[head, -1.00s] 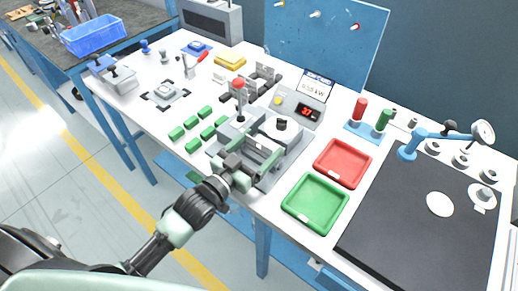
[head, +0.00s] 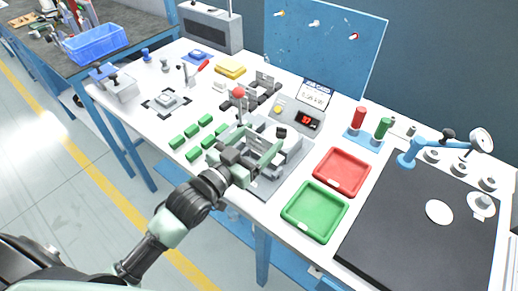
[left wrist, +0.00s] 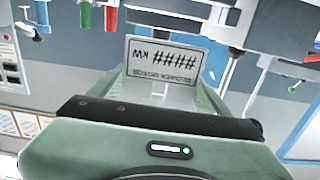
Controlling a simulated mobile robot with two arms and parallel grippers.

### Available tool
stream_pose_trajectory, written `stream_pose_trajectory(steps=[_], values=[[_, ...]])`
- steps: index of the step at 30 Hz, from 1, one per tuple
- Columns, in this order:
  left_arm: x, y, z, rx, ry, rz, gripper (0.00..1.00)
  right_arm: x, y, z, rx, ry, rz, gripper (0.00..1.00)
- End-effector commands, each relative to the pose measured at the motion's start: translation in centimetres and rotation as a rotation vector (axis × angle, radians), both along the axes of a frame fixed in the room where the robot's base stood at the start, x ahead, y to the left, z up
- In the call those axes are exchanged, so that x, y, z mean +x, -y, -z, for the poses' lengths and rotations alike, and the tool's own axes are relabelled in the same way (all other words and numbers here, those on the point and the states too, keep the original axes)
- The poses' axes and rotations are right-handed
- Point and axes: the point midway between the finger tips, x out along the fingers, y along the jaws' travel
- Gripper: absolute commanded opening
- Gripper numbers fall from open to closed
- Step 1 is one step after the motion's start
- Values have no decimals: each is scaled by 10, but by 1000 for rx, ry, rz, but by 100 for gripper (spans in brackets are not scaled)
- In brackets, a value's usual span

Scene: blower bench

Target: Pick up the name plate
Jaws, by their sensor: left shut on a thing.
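The name plate (left wrist: 163,66) is a small pale plate with dark lettering, upside down in the left wrist view. It reads "#### KW" with a smaller line of text. It sits between the green fingers of my left gripper (left wrist: 168,88), which is shut on it. In the head view my left gripper (head: 262,160) is over the grey press-like fixture (head: 290,158) near the front edge of the bench. The plate is hard to make out there. My right gripper is not in view.
A red-knobbed lever (head: 238,93) stands just behind my gripper. Green blocks (head: 192,131) lie to its left. A red tray (head: 341,172) and a green tray (head: 314,211) lie to its right.

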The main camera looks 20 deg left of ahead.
Motion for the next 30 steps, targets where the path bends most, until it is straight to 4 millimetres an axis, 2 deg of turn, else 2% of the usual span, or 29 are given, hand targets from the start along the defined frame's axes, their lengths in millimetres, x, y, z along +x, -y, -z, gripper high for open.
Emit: stream_pose_trajectory(steps=[1,9,15,21,30], values=[[0,0,-17,-1,7,1,38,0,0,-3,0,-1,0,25],[0,0,-91,-2,8,1,38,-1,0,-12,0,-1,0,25],[0,0,-127,0,4,0,38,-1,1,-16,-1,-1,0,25],[0,0,-141,-2,0,0,38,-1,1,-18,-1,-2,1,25],[0,0,-142,-2,-2,0,38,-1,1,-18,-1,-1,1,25]])
